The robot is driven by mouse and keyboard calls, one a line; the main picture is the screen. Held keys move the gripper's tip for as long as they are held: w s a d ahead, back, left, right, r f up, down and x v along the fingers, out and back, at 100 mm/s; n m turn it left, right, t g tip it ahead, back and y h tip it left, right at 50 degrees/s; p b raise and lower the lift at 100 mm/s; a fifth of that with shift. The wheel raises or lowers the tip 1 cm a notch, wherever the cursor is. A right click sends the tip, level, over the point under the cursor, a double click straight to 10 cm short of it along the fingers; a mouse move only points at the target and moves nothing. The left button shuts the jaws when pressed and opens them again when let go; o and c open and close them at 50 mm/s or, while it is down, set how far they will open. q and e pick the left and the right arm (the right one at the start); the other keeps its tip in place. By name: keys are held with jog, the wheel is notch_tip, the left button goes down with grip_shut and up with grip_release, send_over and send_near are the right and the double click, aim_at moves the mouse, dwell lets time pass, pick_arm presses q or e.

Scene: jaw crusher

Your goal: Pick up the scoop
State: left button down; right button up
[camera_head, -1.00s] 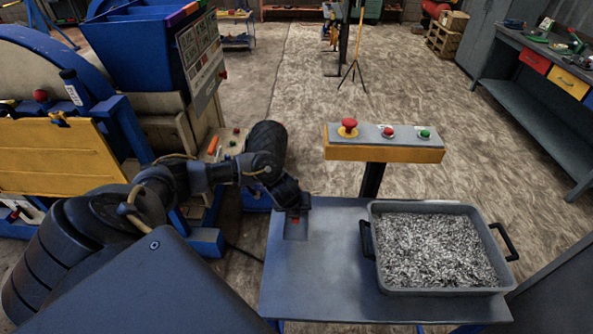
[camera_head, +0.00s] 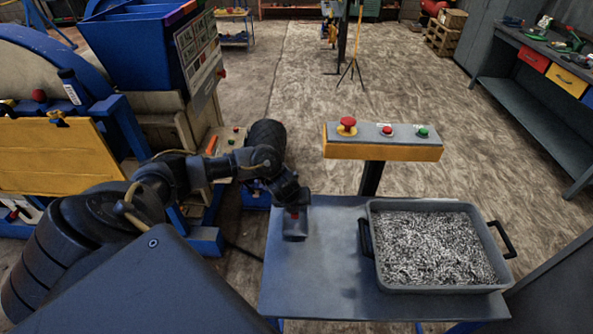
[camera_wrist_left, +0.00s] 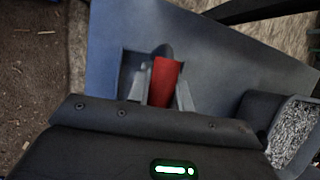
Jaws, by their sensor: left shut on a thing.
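The scoop (camera_head: 295,229) is small and grey with a red handle (camera_wrist_left: 166,82). It is at the left part of the grey table, close to the tabletop; I cannot tell whether it still touches it. My left gripper (camera_head: 293,209) comes down over it from above. In the left wrist view the fingers (camera_wrist_left: 163,95) are shut on the red handle, one on each side. The gripper hides part of the scoop in the head view. My right gripper is not in view.
A grey tray (camera_head: 437,291) of crushed grey material stands at the table's right. A yellow button panel (camera_head: 381,151) with red and green buttons stands behind the table (camera_head: 330,285). The blue and yellow crusher (camera_head: 60,155) is at the left. The table's middle is clear.

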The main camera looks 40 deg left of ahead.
pick_arm(q)
jog(key=s+a+r+b, duration=0.1)
jog(key=s+a+r, duration=0.4)
jog(key=s+r, duration=0.6)
jog(key=shift+s+r, duration=0.3)
jog(key=shift+s, duration=0.7)
dwell(0.4)
